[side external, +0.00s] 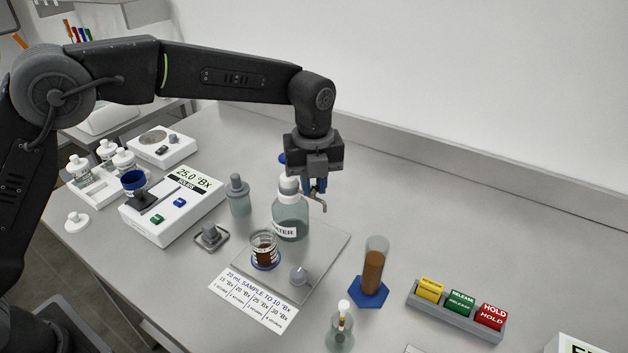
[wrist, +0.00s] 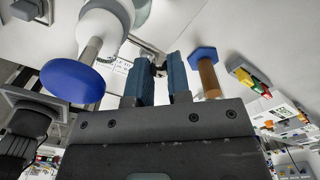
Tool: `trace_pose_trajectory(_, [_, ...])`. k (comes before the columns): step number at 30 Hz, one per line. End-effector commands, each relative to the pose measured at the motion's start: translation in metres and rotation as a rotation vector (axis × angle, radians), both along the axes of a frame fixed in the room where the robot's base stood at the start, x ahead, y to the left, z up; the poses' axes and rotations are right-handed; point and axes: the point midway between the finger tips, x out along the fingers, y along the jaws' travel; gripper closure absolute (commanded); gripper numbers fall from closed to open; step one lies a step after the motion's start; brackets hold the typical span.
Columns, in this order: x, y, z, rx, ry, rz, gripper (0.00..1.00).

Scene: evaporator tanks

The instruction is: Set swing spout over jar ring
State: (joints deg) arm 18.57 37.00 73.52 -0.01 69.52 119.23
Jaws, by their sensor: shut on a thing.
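The dispenser bottle (side external: 290,215) is marked with a label ending in "TER" and stands on a pale mat. Its blue plunger knob (side external: 282,158) is partly hidden behind my gripper; it is large in the wrist view (wrist: 72,80). My gripper (side external: 316,188) is shut on the swing spout (side external: 322,205), whose bent metal tip shows below the fingers. The spout points to the right of the bottle. In the wrist view my blue fingers (wrist: 162,80) largely hide it. A small jar (side external: 263,247) with brown liquid stands on a blue jar ring (side external: 266,266), left and forward of the spout tip.
A tall brown-filled cylinder (side external: 373,272) on a blue base stands to the right. A grey bottle (side external: 239,196) and a refractometer (side external: 172,208) are to the left. A button box (side external: 458,312) is at front right. The back-right table is clear.

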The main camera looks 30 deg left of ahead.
Motion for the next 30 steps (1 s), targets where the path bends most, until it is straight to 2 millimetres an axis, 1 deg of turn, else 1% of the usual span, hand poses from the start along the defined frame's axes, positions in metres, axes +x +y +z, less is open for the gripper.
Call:
trace_pose_trajectory(8, [-0.01,0.002,0.002,0.0,-0.003,-0.178,1.0])
trace_pose_trajectory(21, [-0.031,0.012,0.002,0.0,-0.003,-0.575,1.0])
trace_pose_trajectory(30, [-0.039,0.019,0.002,0.001,-0.006,-0.772,1.0])
